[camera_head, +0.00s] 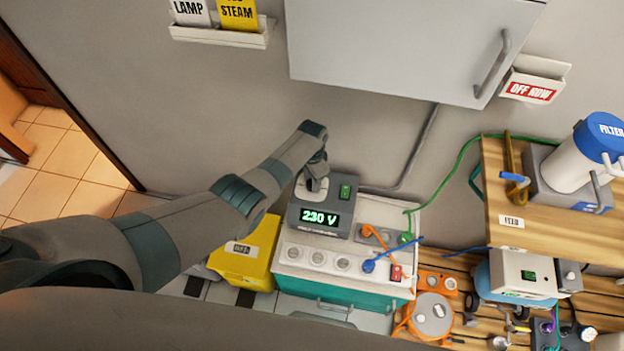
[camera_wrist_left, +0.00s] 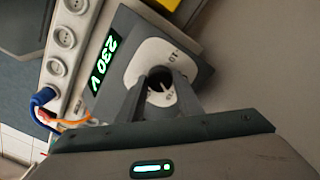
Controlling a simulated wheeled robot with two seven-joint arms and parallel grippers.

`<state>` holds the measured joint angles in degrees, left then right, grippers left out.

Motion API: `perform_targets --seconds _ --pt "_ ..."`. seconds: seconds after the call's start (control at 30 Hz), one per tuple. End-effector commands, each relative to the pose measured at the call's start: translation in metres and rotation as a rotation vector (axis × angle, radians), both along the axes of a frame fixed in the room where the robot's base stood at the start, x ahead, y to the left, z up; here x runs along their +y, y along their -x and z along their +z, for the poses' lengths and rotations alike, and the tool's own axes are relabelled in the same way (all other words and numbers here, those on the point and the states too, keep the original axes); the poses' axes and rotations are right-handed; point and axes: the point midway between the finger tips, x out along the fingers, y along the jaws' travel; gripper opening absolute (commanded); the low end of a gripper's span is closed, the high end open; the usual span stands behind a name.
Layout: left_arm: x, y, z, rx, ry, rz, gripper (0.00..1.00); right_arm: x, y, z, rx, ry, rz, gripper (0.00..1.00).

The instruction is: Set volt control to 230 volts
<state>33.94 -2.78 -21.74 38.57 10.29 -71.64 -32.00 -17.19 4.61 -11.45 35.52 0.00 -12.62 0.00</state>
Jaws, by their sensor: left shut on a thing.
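The voltage unit (camera_head: 338,228) is a grey box on top of a white and teal cabinet. Its display (camera_head: 320,218) reads 230 V in green, and the same display shows in the left wrist view (camera_wrist_left: 103,65). My left gripper (camera_head: 313,187) reaches down onto the top of the unit. In the left wrist view its fingers (camera_wrist_left: 161,92) are shut around the dark round knob (camera_wrist_left: 160,76) on a pale dial plate (camera_wrist_left: 145,58). The fingers hide part of the knob. My right gripper is not in view.
A green switch (camera_head: 346,191) sits beside the dial. Sockets (camera_head: 318,257) and orange, blue and green cables lie in front and to the right. A yellow box (camera_head: 245,262) stands to the left. A grey wall cabinet (camera_head: 400,45) hangs above.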

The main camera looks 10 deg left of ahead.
Motion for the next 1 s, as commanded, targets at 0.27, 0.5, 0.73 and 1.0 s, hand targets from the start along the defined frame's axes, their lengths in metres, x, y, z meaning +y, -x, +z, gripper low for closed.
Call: perform_targets --seconds 0.27,0.5,0.73,1.0 --pt "-0.0004 0.0000 -0.0001 0.000 0.000 -0.065 0.10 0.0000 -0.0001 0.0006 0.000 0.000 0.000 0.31" --pt "-0.0004 0.0000 -0.0001 -0.001 0.001 -0.069 0.10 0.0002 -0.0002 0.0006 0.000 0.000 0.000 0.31" --pt "-0.0004 0.0000 -0.0001 -0.001 0.001 -0.068 0.51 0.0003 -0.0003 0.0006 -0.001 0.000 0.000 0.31" --pt "-0.0002 -0.0001 0.0001 0.000 0.000 -0.067 0.51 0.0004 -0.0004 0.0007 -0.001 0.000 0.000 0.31"
